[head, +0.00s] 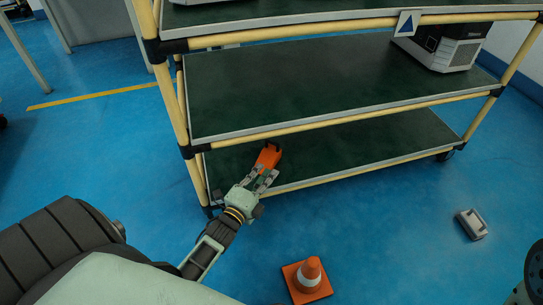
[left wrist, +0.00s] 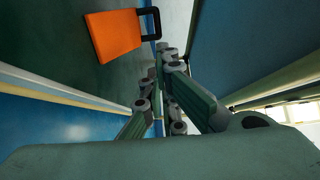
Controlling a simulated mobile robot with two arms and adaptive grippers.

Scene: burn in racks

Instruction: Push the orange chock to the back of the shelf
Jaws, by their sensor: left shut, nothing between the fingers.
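The orange chock (head: 268,155) rests on the green bottom shelf (head: 350,148) of the rack, near its front left end. In the left wrist view the chock (left wrist: 112,34) shows as an orange block with a black handle, at the upper left. My left gripper (head: 266,176) is shut and empty, with its fingertips at the shelf's front edge, close to the chock. In the left wrist view the fingers (left wrist: 165,60) point toward the handle side. I cannot tell whether they touch the chock. My right gripper is not in view.
The middle shelf (head: 320,85) hangs above the bottom shelf, and a yellow post (head: 172,100) stands left of my gripper. A grey-white machine (head: 445,48) sits on the middle shelf. An orange cone (head: 309,272) and a grey box (head: 471,224) are on the blue floor.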

